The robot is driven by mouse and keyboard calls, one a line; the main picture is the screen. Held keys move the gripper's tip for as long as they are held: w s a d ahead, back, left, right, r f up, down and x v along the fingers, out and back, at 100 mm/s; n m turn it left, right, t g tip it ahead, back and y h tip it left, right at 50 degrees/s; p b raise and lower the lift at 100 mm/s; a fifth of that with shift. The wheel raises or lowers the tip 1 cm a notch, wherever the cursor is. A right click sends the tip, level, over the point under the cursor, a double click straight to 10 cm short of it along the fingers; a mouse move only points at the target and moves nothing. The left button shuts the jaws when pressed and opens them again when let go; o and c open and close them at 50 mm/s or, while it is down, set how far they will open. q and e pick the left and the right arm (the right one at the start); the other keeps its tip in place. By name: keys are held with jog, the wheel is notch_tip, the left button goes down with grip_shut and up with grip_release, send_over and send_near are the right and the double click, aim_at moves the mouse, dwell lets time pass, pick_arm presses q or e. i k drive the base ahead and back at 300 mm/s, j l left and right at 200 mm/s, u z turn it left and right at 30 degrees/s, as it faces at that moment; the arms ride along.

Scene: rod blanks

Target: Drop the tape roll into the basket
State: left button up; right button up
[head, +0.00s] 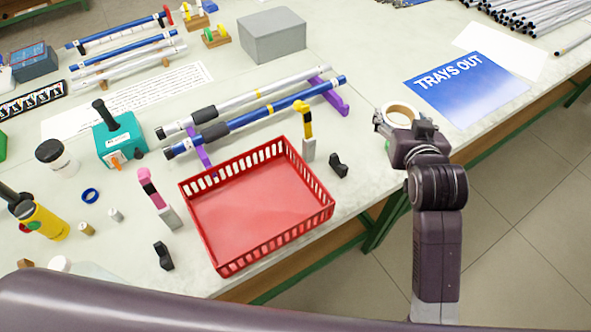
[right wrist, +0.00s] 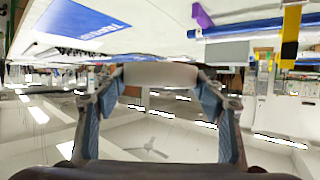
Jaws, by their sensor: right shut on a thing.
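The tape roll (head: 403,107) is a cream ring at the right gripper's fingertips, over the table's right part. My right gripper (head: 399,122) is shut on it. In the right wrist view the tape roll (right wrist: 160,74) shows as a pale band between the two fingertips. The red basket (head: 262,208) with slotted walls stands on the table at the lower middle, left of the gripper and apart from it. It looks empty. My left gripper does not show.
Blue and grey rods (head: 262,112) lie on purple stands behind the basket. A yellow-and-black clamp (head: 306,128) and a pink one (head: 150,190) stand near it. A blue sign (head: 465,88) lies behind the gripper. The table's front edge runs below the basket.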

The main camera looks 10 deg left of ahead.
aim_at(264, 211)
jog(key=k+j+u, duration=0.1)
jog(key=j, duration=0.25)
jog(key=k+j+u, duration=0.1)
jog(key=j, duration=0.25)
jog(key=k+j+u, duration=0.1)
jog(key=j, duration=0.25)
jog(key=k+j+u, duration=0.1)
jog(key=k+j, duration=0.15)
jog(key=k+j+u, duration=0.1)
jog(key=j, duration=0.4)
